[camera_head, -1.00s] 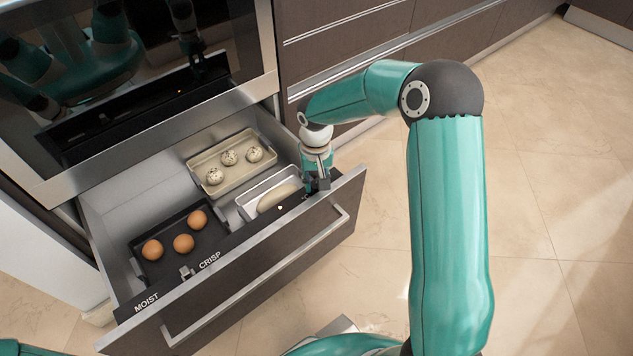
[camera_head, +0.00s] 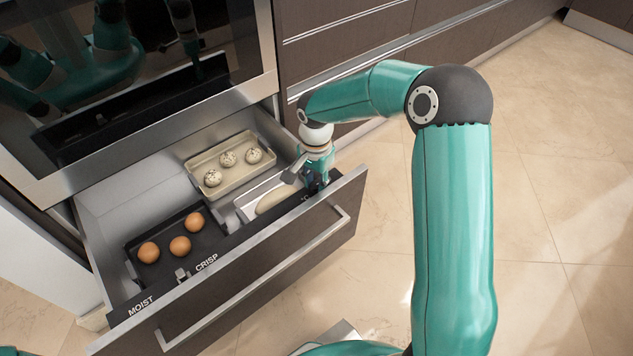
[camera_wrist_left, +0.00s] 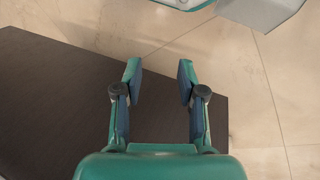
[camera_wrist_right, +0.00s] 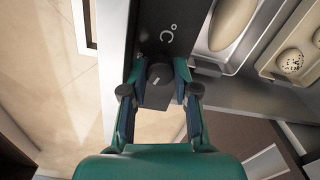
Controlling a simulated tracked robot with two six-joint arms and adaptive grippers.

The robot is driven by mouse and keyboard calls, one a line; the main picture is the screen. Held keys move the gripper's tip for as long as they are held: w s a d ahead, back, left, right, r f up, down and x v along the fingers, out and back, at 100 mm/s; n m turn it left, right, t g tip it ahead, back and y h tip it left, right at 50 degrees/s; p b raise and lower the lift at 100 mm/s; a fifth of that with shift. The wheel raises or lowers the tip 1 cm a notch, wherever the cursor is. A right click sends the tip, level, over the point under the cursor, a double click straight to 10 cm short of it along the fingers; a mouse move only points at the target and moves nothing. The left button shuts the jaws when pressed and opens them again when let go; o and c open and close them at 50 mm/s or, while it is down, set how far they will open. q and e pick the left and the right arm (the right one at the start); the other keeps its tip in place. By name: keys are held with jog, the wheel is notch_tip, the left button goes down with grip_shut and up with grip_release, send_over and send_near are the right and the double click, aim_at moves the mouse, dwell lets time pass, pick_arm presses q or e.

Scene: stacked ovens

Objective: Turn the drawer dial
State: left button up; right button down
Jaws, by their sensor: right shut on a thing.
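The drawer dial (camera_wrist_right: 159,75) is a round black knob with a short light mark, set on the dark strip along the drawer's top edge beside a "°C" label. My right gripper (camera_wrist_right: 158,82) has a finger on each side of the dial and is shut on it. In the head view my right gripper (camera_head: 314,183) reaches down at the right end of the open drawer (camera_head: 245,275) and hides the dial there. My left gripper (camera_wrist_left: 160,75) is open and empty in the left wrist view, above a dark brown panel and the floor.
A second knob (camera_head: 181,276) sits between the MOIST and CRISP labels. The drawer holds a black tray (camera_head: 210,236) with brown eggs, a beige tray (camera_head: 212,162) with speckled round pieces, and a metal tray with a pale loaf (camera_head: 272,198). An oven (camera_head: 120,80) stands above.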

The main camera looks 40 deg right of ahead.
aim_at(316, 185)
jog(key=shift+m, duration=0.4)
jog(key=c, duration=1.2)
grip_release()
jog(key=shift+o, duration=0.2)
jog(key=shift+r, duration=3.95)
